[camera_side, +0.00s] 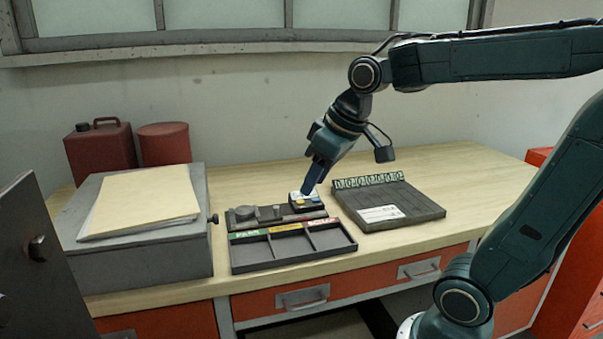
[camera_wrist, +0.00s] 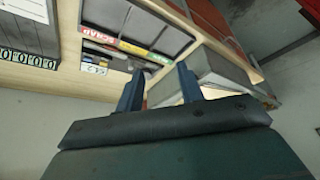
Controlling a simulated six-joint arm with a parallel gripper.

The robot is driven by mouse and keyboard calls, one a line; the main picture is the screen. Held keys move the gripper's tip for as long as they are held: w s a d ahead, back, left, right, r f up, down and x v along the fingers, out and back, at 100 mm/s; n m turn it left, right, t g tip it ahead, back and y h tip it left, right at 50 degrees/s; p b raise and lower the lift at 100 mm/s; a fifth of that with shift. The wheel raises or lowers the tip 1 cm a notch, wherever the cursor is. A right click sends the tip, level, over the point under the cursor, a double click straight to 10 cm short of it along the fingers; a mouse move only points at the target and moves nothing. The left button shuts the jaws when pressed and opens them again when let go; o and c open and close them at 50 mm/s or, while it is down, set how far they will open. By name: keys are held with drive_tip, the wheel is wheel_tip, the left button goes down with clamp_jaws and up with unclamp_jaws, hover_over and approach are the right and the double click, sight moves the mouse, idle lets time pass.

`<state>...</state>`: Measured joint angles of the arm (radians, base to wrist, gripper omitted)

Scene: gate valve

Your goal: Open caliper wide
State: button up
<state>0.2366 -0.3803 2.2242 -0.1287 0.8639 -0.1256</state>
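A dark grey gauge fixture (camera_side: 268,215), likely the caliper, lies behind the sorting tray on the bench. It has a round disc and a small post on its left and a white-topped block (camera_side: 308,201) with a yellow spot on its right. My gripper (camera_side: 306,191) points down at this block, its blue fingertips at or just above it; I cannot tell whether they touch. In the wrist view, my gripper (camera_wrist: 160,69) has its two fingers apart with nothing seen held between them. A small white display (camera_wrist: 94,69) with dark marks shows left of the fingers there.
A sorting tray (camera_side: 290,247) with coloured labels lies in front. A dark board (camera_side: 400,212) with a row of numbered tags lies right. A grey box (camera_side: 150,247) with papers (camera_side: 140,200) stands left, before a red can (camera_side: 99,152). The bench's right end is clear.

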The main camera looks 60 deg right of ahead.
sight(277, 207)
drive_tip(key=w+d+f, duration=0.2)
drive_tip(key=w+d, duration=0.9)
drive_tip(key=shift+d+f, duration=0.2)
drive_tip(key=shift+d, duration=0.2)
drive_tip(key=shift+g, duration=0.3)
drive_tip(key=x, duration=1.3)
drive_tip(key=shift+w+a+f, duration=0.1)
drive_tip(key=shift+a+f, duration=0.05)
drive_tip(key=shift+f, duration=0.2)
clamp_jaws()
